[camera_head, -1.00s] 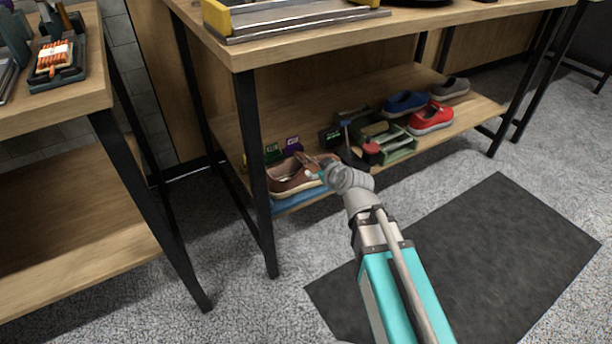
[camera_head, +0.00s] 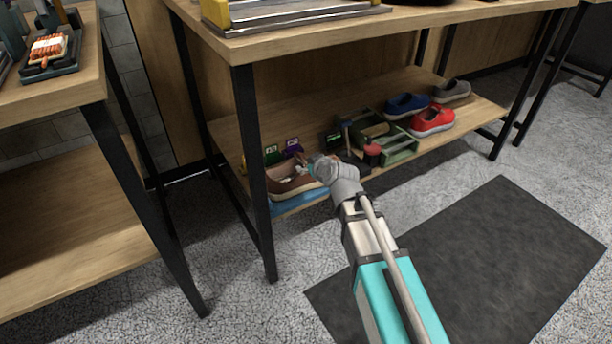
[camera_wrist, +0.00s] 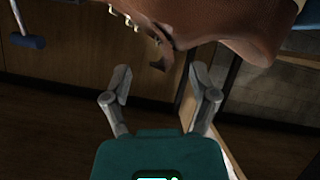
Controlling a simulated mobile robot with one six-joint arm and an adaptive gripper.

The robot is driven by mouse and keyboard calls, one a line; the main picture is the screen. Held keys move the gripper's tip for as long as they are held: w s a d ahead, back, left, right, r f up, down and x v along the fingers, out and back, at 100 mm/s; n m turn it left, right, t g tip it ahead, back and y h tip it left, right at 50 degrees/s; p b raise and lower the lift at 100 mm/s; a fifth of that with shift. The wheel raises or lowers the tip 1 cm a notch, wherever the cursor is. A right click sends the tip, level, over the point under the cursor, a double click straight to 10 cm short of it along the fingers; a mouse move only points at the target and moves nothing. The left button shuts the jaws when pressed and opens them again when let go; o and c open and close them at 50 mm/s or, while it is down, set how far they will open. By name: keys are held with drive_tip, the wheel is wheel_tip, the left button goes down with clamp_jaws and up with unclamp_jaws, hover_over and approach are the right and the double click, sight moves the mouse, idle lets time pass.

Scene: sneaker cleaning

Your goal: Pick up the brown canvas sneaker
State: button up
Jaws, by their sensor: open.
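The brown canvas sneaker (camera_head: 290,184) sits on the lower shelf near the left front table leg, on a blue mat (camera_head: 299,203). In the wrist view the brown sneaker (camera_wrist: 225,22) fills the upper right, with a tongue-like flap hanging toward the fingers. My gripper (camera_wrist: 160,88) is open, with nothing between its fingers, just short of the sneaker. In the head view my gripper (camera_head: 302,163) is at the sneaker's right upper side, partly hidden by my wrist. I cannot tell whether it touches the shoe.
A green crate (camera_head: 385,140) and a red-topped item (camera_head: 372,150) stand right of my wrist. Blue (camera_head: 406,106), red (camera_head: 432,121) and grey (camera_head: 452,90) shoes sit farther right. The black table leg (camera_head: 252,160) is close at the left. The tabletop (camera_head: 330,32) overhangs the shelf.

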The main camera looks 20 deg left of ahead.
drive_tip(key=shift+b+x, duration=0.9)
drive_tip(key=shift+x, duration=1.6)
drive_tip(key=shift+r, duration=0.15)
clamp_jaws()
